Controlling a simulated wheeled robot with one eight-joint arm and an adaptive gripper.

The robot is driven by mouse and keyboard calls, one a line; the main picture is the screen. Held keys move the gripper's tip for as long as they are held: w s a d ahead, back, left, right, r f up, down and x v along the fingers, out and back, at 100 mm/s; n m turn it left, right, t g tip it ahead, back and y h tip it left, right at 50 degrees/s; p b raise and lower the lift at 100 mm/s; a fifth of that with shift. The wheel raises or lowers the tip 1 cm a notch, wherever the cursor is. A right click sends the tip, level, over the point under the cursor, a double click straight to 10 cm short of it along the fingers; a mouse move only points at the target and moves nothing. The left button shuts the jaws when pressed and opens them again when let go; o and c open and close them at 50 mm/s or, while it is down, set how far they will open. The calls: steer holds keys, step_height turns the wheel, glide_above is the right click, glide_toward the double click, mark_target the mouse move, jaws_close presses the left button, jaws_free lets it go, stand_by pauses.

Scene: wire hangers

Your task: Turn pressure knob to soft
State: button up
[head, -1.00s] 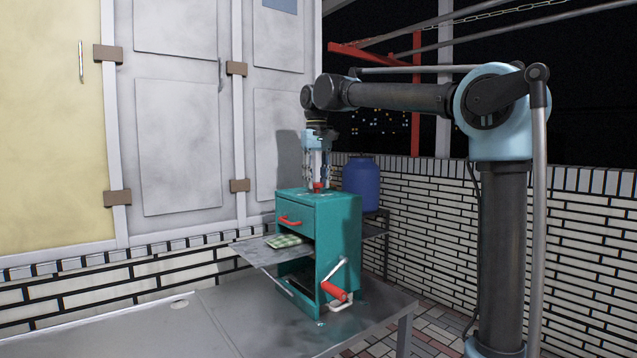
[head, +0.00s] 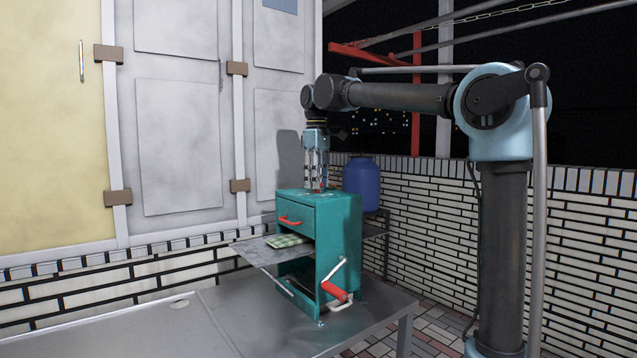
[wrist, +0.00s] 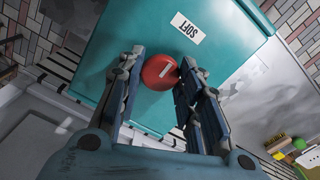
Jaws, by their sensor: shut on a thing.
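The red pressure knob (wrist: 160,72) sits on top of the teal machine (head: 338,222). In the wrist view it is round, with a short white mark slanting toward the upper right. A white label reading SOFT (wrist: 186,28) lies on the teal top, above and right of the knob. My gripper (wrist: 160,76) points down with one finger on each side of the knob and is shut on it. In the head view my gripper (head: 317,184) reaches the machine's top and its fingers mostly cover the knob. Any other label is not visible.
A red-handled crank (head: 335,290) is on the machine's front right, and a tray (head: 258,253) with a checkered cloth (head: 287,240) sticks out left. The machine stands on a grey table (head: 190,325), bare at left. A blue barrel (head: 361,185) stands behind.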

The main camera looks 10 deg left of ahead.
steer(key=shift+d, duration=0.1)
stand_by(0.3)
steer(key=o, duration=1.1)
step_height(320, 180, up, 12)
steer(key=shift+w, duration=0.1)
